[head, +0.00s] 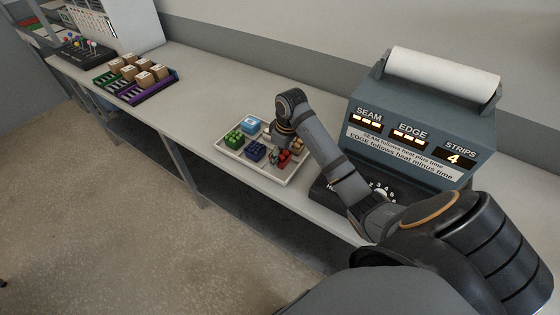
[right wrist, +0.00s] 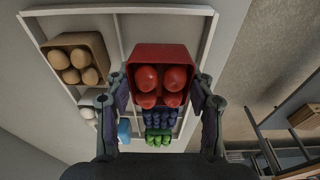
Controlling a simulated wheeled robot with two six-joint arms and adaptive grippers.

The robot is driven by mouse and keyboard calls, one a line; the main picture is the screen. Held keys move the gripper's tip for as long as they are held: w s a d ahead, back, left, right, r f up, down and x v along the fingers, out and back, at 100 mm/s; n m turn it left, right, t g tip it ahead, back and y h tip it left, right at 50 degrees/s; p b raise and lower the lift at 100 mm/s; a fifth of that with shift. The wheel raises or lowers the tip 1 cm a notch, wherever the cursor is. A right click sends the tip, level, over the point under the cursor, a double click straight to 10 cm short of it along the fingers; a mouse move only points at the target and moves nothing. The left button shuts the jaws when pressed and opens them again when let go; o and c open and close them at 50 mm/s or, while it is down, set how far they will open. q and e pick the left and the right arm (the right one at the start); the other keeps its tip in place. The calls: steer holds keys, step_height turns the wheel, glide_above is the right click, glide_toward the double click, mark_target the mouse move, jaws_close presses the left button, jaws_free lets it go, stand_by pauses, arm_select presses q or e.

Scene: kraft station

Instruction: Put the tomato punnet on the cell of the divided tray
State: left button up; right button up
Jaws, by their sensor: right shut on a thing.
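The tomato punnet is a red square tub with several red tomatoes, seen in the right wrist view (right wrist: 160,58) and partly in the head view (head: 284,158). My right gripper (right wrist: 160,84) is shut on it, one finger on each side. The divided tray is white with thin dividers (head: 250,168), and its rim also shows in the right wrist view (right wrist: 165,9). The punnet is over the tray's near right part. Its underside is hidden, so I cannot tell whether it touches the tray floor. My left gripper is not in view.
The tray also holds a blue punnet (head: 256,152), a green punnet (head: 234,138), a light blue box (head: 250,124) and a brown tub of rounded items (right wrist: 75,60). A grey sealing machine (head: 420,120) stands to the right. Bare bench lies left of the tray.

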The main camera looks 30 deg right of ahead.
mark_target(282, 153)
step_height(282, 153, down, 2)
steer(key=shift+f, duration=0.25)
steer(key=shift+a+f, duration=0.1)
steer(key=shift+f, duration=0.05)
steer(key=shift+f, duration=0.1)
steer(key=o, duration=0.9)
steer(key=r, duration=0.6)
steer(key=shift+s+d+r+b, duration=0.25)
steer(key=shift+s+r+b, duration=0.1)
steer(key=shift+s+r, duration=0.05)
steer(key=r+p, duration=0.2)
steer(key=r, duration=0.1)
steer(key=s+r+p, duration=0.1)
steer(key=r, duration=0.1)
steer(key=shift+d+r, duration=0.1)
steer(key=shift+r, duration=0.15)
